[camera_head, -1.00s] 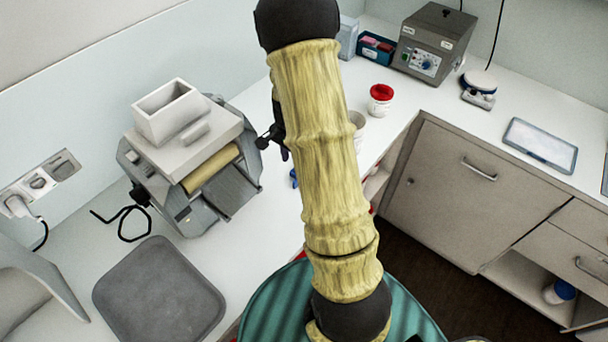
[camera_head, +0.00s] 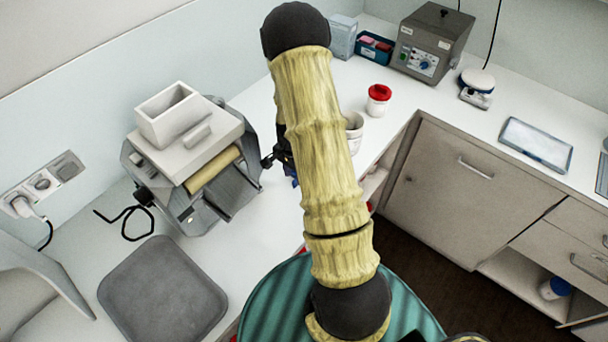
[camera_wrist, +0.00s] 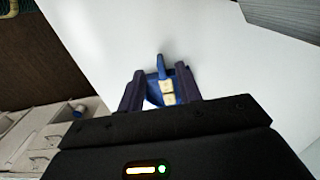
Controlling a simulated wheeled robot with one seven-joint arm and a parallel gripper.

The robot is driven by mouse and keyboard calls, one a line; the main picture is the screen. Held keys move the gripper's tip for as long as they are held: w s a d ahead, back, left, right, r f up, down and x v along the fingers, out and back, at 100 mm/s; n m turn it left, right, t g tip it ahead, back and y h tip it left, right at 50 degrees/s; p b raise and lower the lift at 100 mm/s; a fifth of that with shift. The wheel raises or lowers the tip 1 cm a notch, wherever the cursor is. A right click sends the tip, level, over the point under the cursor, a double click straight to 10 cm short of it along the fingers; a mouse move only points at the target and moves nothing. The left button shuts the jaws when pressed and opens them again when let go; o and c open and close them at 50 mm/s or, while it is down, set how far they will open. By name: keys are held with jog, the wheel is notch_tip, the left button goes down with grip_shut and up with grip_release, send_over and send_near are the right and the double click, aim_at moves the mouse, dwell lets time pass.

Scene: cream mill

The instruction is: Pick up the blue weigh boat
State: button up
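The blue weigh boat (camera_wrist: 161,66) shows in the wrist view between my gripper's two dark fingers, over the white counter. Small cream-coloured pieces show against it. My gripper (camera_wrist: 162,78) has its fingers spread, one on each side of the boat. I cannot tell whether either finger touches it. In the head view, my gripper (camera_head: 277,158) is low over the counter beside the mill, partly behind my arm. Only a small bit of blue shows there, and the arm hides the rest.
A grey mill with a white hopper (camera_head: 172,113) stands close left of my gripper. A white cup (camera_head: 354,130) and a red-lidded jar (camera_head: 378,100) stand to the right. A grey tray (camera_head: 162,290) lies at the front left. The counter's edge (camera_head: 398,142) is to the right.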

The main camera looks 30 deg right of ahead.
jog(key=shift+f+p, duration=0.55)
jog(key=shift+f, duration=1.2)
jog(key=shift+c, duration=0.4)
grip_shut()
